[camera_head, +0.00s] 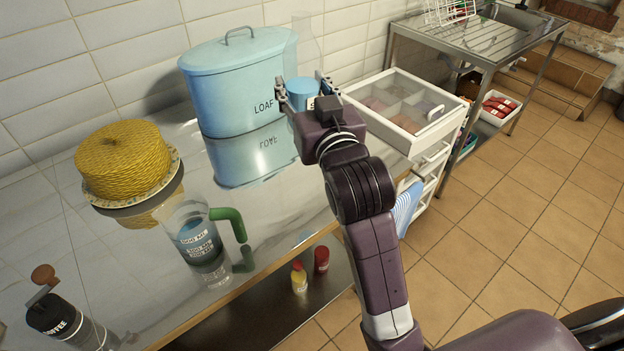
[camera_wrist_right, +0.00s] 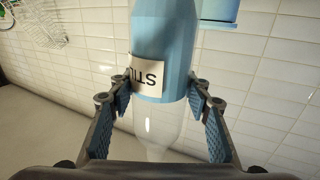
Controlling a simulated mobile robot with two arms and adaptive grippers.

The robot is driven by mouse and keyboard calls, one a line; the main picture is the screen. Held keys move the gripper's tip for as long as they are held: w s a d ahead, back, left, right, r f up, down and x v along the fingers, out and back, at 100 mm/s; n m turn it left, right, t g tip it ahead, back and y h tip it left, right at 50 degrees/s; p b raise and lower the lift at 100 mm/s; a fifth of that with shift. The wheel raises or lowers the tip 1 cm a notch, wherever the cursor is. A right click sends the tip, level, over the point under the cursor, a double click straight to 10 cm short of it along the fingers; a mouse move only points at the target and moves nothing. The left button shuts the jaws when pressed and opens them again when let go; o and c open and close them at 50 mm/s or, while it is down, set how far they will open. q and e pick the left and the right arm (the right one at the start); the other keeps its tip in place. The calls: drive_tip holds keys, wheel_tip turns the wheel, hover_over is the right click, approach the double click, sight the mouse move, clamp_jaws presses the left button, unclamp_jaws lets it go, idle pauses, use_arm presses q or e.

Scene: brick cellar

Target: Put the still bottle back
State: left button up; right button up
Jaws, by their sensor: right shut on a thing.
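The still bottle (camera_head: 303,91) is blue at its lower part with clear plastic or glass narrowing above. Its white label reads "STIL" in the right wrist view (camera_wrist_right: 177,50). My right gripper (camera_head: 308,88) is shut on the bottle, one finger on each side, beside the loaf bin. The wrist view also shows the two fingers (camera_wrist_right: 160,108) against the bottle's sides. The gripper hides part of the bottle, and I cannot tell whether its base touches the counter. My left gripper is not in view.
The pale blue loaf bin (camera_head: 225,95) stands close left of the bottle. A white drawer unit with a clear lid (camera_head: 405,105) is right.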

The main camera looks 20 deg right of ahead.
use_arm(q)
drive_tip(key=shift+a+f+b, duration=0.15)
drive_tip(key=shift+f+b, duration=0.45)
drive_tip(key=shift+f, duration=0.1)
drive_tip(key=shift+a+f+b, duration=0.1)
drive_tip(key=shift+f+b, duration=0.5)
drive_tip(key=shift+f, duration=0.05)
use_arm(e)
drive_tip(key=shift+a+f, duration=0.2)
drive_tip(key=shift+f, duration=9.3)
drive_tip(key=shift+f, duration=0.15)
drive_tip(key=o, duration=1.6)
drive_tip(key=shift+s, duration=0.1)
drive_tip(key=shift+o, duration=0.5)
